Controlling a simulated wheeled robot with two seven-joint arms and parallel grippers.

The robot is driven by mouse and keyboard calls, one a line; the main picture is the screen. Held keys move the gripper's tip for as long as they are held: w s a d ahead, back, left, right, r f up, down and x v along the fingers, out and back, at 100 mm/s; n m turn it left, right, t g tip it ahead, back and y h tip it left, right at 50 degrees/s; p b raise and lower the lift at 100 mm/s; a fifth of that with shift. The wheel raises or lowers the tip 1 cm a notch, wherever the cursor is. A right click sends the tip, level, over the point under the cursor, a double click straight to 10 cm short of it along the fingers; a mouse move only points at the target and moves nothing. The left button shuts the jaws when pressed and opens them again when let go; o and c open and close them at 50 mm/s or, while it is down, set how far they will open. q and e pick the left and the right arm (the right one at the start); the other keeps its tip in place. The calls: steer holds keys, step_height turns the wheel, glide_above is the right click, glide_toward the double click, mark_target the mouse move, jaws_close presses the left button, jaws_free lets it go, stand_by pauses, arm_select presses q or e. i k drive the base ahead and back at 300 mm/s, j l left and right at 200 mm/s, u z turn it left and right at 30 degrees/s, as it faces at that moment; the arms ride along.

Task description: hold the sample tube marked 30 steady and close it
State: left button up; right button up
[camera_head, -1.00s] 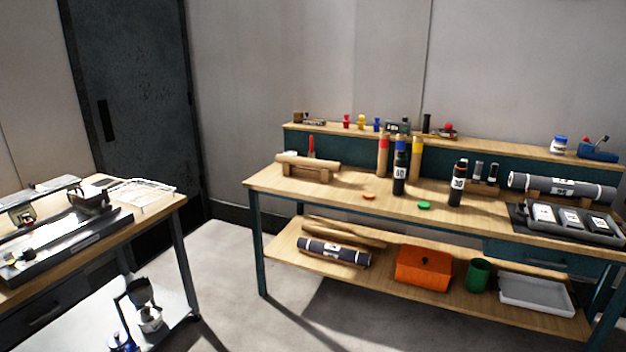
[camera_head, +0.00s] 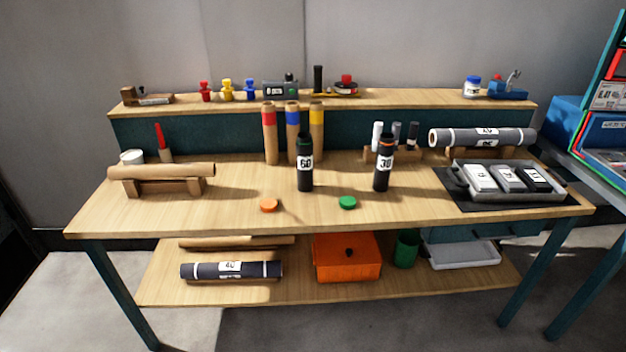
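The black sample tube marked 30 (camera_head: 382,166) stands upright on the workbench, right of centre, with an orange ring near its open-looking top. A similar black tube marked 60 (camera_head: 305,168) stands upright to its left, with a green ring near its top. An orange cap (camera_head: 269,205) and a green cap (camera_head: 347,202) lie on the bench top in front of the tubes. Neither of my grippers is in view.
The wooden bench top (camera_head: 220,205) is clear at the front. A roll on a cradle (camera_head: 160,172) lies at left, a grey tray (camera_head: 510,180) at right. Cardboard tubes (camera_head: 270,140) stand behind. An orange box (camera_head: 346,258) sits on the lower shelf.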

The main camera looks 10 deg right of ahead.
mark_target(386, 143)
steer(key=i+j+z, duration=0.7)
steer(key=i+j, duration=0.15)
